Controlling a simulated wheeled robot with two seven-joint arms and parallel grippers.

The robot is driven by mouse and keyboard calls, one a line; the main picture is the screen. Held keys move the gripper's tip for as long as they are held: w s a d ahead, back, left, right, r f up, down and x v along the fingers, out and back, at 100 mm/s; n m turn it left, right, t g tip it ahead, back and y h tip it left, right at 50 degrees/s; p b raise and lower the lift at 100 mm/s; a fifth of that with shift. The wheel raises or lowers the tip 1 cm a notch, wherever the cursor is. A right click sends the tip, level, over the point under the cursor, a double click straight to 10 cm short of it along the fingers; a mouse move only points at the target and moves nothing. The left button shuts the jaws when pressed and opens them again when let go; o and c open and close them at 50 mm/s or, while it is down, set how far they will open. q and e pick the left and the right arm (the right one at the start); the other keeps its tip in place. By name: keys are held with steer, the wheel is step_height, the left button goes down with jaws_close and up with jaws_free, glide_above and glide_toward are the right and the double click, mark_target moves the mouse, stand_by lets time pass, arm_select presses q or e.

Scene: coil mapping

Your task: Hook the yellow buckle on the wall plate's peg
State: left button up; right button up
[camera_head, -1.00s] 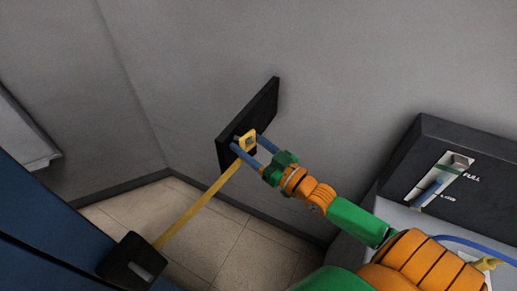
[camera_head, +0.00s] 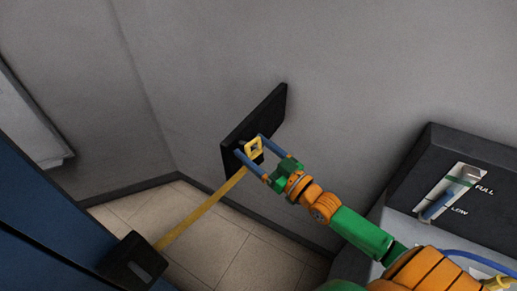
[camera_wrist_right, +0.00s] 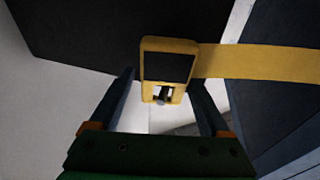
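The black wall plate (camera_head: 273,108) is on the grey wall in the head view and fills the upper left of the right wrist view (camera_wrist_right: 75,35). The yellow buckle (camera_head: 249,153) is in front of the plate's lower part, on a yellow strap (camera_head: 200,212). In the right wrist view the buckle (camera_wrist_right: 192,47) has a dark upper window and a small lower opening with a dark stub showing in it. I cannot tell if this is the peg. My right gripper (camera_head: 251,146) is open, its blue fingers on either side of the buckle. My left gripper is not in view.
The strap runs down-left to a black box (camera_head: 120,262) by a blue panel (camera_head: 40,225). A dark console (camera_head: 450,160) with a FULL/LOW gauge stands at the right, near my right arm. Tiled floor (camera_head: 215,240) lies below.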

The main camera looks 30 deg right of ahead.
steer(key=shift+a+f, duration=0.15)
steer(key=shift+a, duration=0.05)
steer(key=shift+s, duration=0.1)
steer(key=shift+s+f, duration=0.25)
steer(key=shift+s, duration=0.15)
steer(key=b+v, duration=0.1)
steer(key=v, duration=0.5)
steer(key=shift+d+r, duration=0.25)
